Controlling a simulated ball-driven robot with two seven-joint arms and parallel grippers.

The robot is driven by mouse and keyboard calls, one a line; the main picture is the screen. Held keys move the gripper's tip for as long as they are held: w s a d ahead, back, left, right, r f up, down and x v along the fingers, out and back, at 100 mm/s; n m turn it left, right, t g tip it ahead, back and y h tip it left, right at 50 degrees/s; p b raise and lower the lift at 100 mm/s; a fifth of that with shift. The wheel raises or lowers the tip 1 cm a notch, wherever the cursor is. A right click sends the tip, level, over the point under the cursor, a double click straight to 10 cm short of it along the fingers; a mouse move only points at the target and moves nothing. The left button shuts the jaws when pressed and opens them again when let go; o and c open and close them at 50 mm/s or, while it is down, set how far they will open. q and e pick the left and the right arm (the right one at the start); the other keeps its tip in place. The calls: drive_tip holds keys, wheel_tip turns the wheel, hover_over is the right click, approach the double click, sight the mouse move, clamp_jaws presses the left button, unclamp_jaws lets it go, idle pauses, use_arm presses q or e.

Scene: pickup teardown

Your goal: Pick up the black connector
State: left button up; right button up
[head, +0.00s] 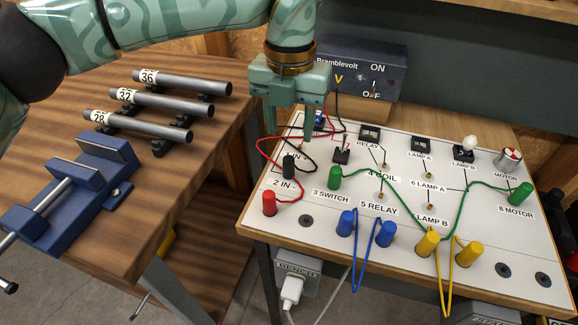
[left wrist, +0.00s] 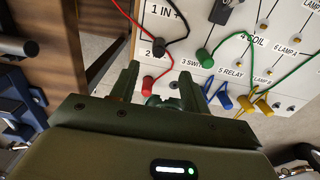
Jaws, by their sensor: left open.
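The black connector (head: 289,167) stands on the white board between the "1 IN" and "2 IN" labels, with a black wire running from it. It also shows in the left wrist view (left wrist: 158,48), beyond my fingertips. My left gripper (head: 290,128) is open, pointing down above the far left part of the board. In the head view its fingers are above and behind the connector, apart from it. In the left wrist view the open fingers (left wrist: 159,82) have nothing between them. My right gripper is not in view.
A red connector (head: 269,204) and wire are close by. Green (head: 334,178), blue (head: 346,223) and yellow (head: 427,243) connectors stand on the board (head: 400,272). A power supply (head: 360,72) is behind. A blue vise (head: 80,185) and pipes are on the left bench.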

sight(288, 159)
use_arm(q)
drive_tip(key=f, duration=0.3)
drive_tip(key=shift+w+f+b, duration=0.2)
drive_tip(key=shift+f+b, duration=0.2)
drive_tip(key=shift+s+f, duration=0.15)
drive_tip(key=shift+f, duration=0.2)
wheel_tip(288, 159, down, 5)
drive_tip(key=b, duration=0.2)
drive_tip(key=shift+a+b, duration=0.15)
drive_tip(key=shift+b, duration=0.25)
drive_tip(key=shift+f, duration=0.1)
drive_tip(key=shift+r, duration=0.2)
drive_tip(key=shift+c, duration=0.4)
clamp_jaws()
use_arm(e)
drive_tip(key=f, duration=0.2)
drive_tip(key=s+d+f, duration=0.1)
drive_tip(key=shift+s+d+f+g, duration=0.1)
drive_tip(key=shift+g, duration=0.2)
